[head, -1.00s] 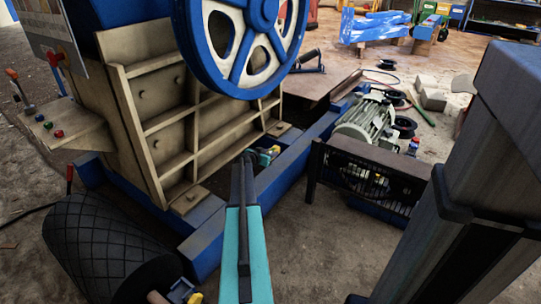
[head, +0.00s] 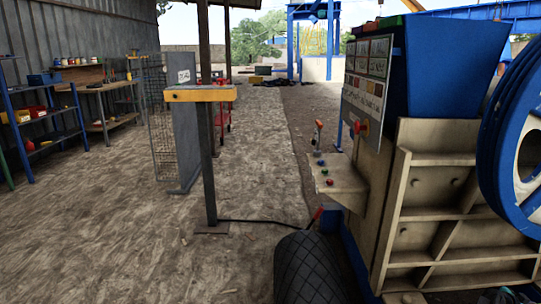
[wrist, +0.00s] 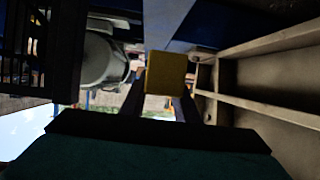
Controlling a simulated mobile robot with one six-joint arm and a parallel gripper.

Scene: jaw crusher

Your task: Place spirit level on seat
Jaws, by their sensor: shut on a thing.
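My gripper (wrist: 163,92) shows in the wrist view, its two dark fingers shut on a yellow block-like thing, which I take to be the spirit level (wrist: 165,72), seen nearly end-on. Its far side and full length are hidden. It is held beside the crusher's ribbed beige side (wrist: 270,75). I cannot make out the seat in either view.
In the head view, the jaw crusher (head: 425,185) stands at the right with its blue flywheel (head: 515,140). A post carries a yellow bar (head: 200,93). Shelves (head: 40,120) line the left wall.

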